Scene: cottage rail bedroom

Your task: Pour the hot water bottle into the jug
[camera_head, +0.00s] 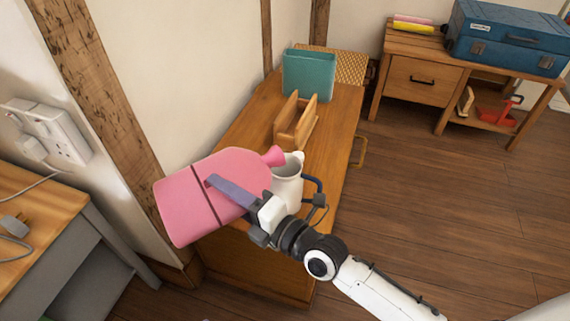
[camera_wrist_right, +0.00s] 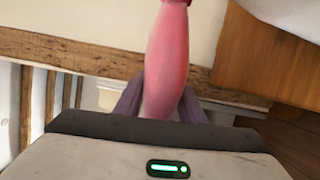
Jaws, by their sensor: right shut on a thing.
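A pink hot water bottle (camera_head: 205,192) is held tilted in the head view, its neck toward the right. My right gripper (camera_head: 226,192) is shut on its body, with a finger lying across the near face. The bottle's neck ends at the mouth of a white jug (camera_head: 286,190) with a dark blue handle. The jug stands on the wooden cabinet, partly hidden by my right gripper. In the right wrist view the bottle (camera_wrist_right: 167,62) runs up between the fingers. I cannot tell whether liquid is flowing. My left gripper is not in view.
The cabinet top (camera_head: 338,118) also carries a wooden rack (camera_head: 296,122) and a teal holder (camera_head: 308,75) behind the jug. A desk with a wall socket is at left. A wooden desk (camera_head: 415,82) with a blue case (camera_head: 508,38) is at back right. Floor between is clear.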

